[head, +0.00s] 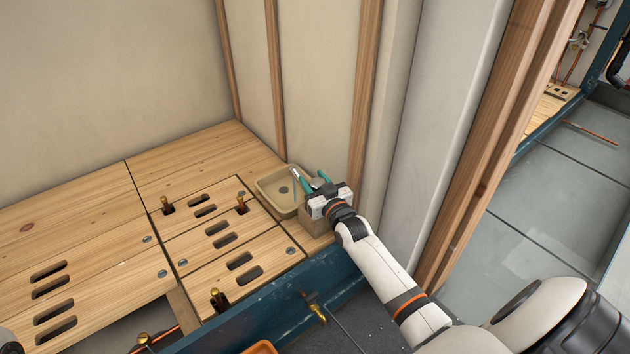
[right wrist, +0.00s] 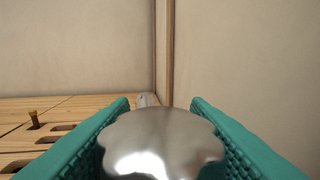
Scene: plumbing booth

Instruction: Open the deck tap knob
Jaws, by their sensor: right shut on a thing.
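The deck tap knob (right wrist: 160,145) is a shiny silver, lobed knob that fills the lower middle of the right wrist view. It sits between the teal fingers of my right gripper (head: 314,183), which is shut on it. In the head view the knob (head: 317,183) is small and partly covered by the gripper. The gripper is beside a beige basin (head: 272,188) at the back corner of the wooden deck. I cannot tell how far the knob is turned.
The wooden deck (head: 150,255) has slots and several upright brass-topped copper stubs. A wall with wooden studs (head: 365,90) stands close behind the gripper. A blue steel beam (head: 260,300) runs along the deck's front. A grey tiled floor (head: 540,215) lies at the right.

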